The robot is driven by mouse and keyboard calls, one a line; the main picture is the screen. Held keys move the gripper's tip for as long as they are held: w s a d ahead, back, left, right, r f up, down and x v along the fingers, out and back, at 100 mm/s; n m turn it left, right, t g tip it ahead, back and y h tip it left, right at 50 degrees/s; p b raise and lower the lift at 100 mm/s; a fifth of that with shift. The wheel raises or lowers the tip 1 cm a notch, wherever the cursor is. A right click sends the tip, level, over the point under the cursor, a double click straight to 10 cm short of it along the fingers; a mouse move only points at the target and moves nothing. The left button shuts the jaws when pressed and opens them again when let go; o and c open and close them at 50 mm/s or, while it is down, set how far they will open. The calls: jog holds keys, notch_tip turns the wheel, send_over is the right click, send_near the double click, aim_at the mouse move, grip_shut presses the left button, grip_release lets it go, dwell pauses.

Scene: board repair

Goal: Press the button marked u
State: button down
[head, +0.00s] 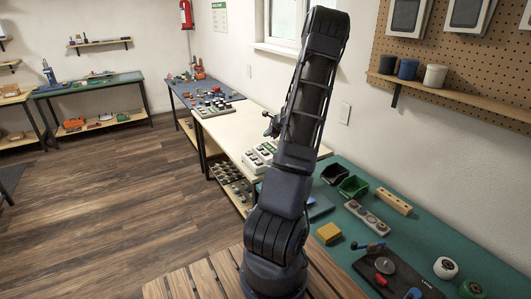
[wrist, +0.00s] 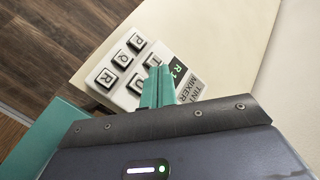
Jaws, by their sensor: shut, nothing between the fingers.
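A pale button box labelled "TINT MIXER" (wrist: 187,88) lies on the cream bench in the wrist view, its lettering rotated. One row of dark-capped buttons reads P (wrist: 137,42), Q (wrist: 122,59) and R (wrist: 106,78). In the row beside it, the button that appears marked U (wrist: 137,84) is just left of my fingers, partly seen. Another button (wrist: 152,61) is close by my fingertips. My gripper (wrist: 160,72) is shut and empty, its teal fingers over the box and hiding part of it. I cannot tell whether they touch it.
A small dark display with green characters (wrist: 178,71) is beside the fingers. In the head view, the cream bench (head: 225,130) carries another button panel (head: 213,107) farther back. A green bench (head: 450,246) with bins and parts is at right. Wooden floor (head: 120,190) is clear at left.

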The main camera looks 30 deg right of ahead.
aim_at(267, 152)
jog(key=shift+f, duration=3.6)
jog(key=shift+f, duration=0.2)
jog(key=shift+f, duration=0.2)
jog(key=shift+f, duration=0.55)
jog(key=shift+r, duration=0.95)
jog(key=shift+r, duration=0.15)
jog(key=shift+r, duration=2.35)
